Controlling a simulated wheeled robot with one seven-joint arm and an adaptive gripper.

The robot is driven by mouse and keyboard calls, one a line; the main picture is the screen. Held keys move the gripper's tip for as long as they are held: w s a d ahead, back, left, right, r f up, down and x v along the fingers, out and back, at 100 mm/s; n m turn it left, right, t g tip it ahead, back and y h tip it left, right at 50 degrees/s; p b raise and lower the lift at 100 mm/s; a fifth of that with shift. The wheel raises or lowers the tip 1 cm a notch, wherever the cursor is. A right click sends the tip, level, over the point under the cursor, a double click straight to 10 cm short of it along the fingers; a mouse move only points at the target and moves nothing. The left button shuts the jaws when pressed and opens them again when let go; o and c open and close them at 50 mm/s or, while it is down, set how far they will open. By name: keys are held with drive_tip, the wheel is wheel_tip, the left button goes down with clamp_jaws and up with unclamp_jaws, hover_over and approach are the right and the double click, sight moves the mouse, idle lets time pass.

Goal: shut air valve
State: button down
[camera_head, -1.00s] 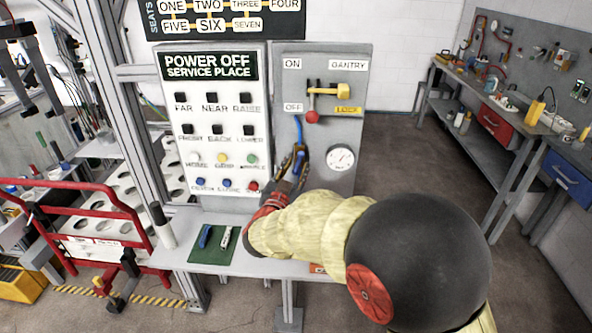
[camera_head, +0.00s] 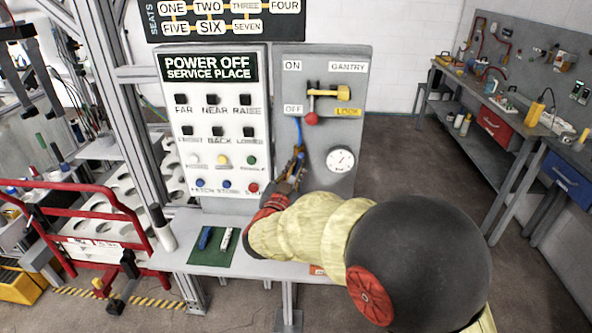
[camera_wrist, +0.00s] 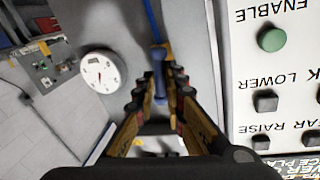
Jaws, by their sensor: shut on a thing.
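The air valve's blue handle (camera_wrist: 159,70) shows between my fingers in the wrist view, on the grey gantry panel. My gripper (camera_head: 298,163) is shut on it; it fills the middle of the wrist view (camera_wrist: 162,82). In the head view my fingers hide most of the handle. A blue hose (camera_head: 298,131) runs up from there. The round white gauge (camera_head: 340,159) is just right of the gripper and also shows in the wrist view (camera_wrist: 101,72).
A red-knobbed lever (camera_head: 311,118) and a yellow bar (camera_head: 330,94) are above my gripper. The white button panel (camera_head: 215,125) stands close on the left. A shelf (camera_head: 180,251) below bears a green mat (camera_head: 212,256). The floor to the right is clear.

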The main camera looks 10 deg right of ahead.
drive_tip(key=shift+m, duration=0.4)
drive_tip(key=m, duration=0.2)
drive_tip(key=shift+m+g+y+b, duration=0.3)
drive_tip(key=shift+m+b, duration=0.05)
drive_tip(key=shift+m, duration=0.05)
drive_tip(key=m+b, duration=0.1)
drive_tip(key=m, duration=0.2)
drive_tip(key=shift+d+r+y, duration=0.1)
drive_tip(key=shift+y, duration=0.3)
drive_tip(key=m+b, duration=0.2)
drive_tip(key=m, duration=0.1)
drive_tip(key=shift+y, duration=0.4)
drive_tip(key=shift+s+d+m+y+b, duration=0.1)
drive_tip(key=shift+m+y+b, duration=0.5)
drive_tip(key=shift+m+b, duration=1)
drive_tip(key=shift+m, duration=0.4)
drive_tip(key=c, duration=1.8)
unclamp_jaws()
drive_tip(key=shift+r, duration=0.1)
drive_tip(key=shift+c, duration=0.2)
